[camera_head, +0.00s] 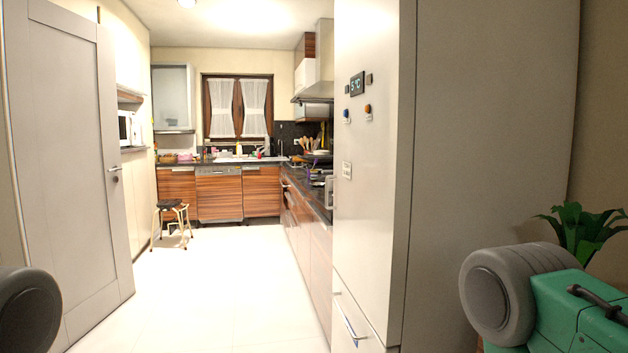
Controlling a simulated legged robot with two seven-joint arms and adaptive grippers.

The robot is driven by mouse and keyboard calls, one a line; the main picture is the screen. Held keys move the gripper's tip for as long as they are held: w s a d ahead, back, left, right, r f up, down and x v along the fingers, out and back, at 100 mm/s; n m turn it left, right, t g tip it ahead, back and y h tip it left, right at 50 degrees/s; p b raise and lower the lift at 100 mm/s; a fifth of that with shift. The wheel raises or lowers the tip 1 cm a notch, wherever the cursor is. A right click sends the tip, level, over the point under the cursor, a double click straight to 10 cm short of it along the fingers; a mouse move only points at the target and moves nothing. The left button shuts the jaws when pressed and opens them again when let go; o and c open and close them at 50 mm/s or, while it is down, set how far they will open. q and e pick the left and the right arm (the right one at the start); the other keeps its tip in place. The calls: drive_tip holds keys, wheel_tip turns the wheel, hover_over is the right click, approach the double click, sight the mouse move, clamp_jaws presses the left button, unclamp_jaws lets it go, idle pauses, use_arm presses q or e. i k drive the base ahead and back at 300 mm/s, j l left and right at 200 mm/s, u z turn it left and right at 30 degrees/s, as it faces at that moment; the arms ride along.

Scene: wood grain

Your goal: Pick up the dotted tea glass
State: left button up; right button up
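I cannot make out a dotted tea glass anywhere in this view. The far kitchen counter (183,163) holds small items that are too small to tell apart. Neither of my grippers is in view.
An open grey door (65,150) stands at the left. A tall fridge (372,220) stands at the right. Between them a clear white floor (215,290) leads into the kitchen. A stool (172,222) stands by the far cabinets. A green plant (580,232) is at the right edge.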

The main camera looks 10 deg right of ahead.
sight(314, 176)
drive_tip(key=i+u, duration=0.25)
drive_tip(key=i, duration=2.65)
drive_tip(key=i+j+z, duration=0.2)
drive_tip(key=i, duration=0.3)
drive_tip(key=i+j+z, duration=0.2)
drive_tip(key=i, duration=0.3)
drive_tip(key=i+j+z, duration=0.2)
drive_tip(key=i, duration=0.3)
drive_tip(key=i+j+z, duration=0.2)
drive_tip(key=i, duration=0.25)
drive_tip(key=j, duration=0.1)
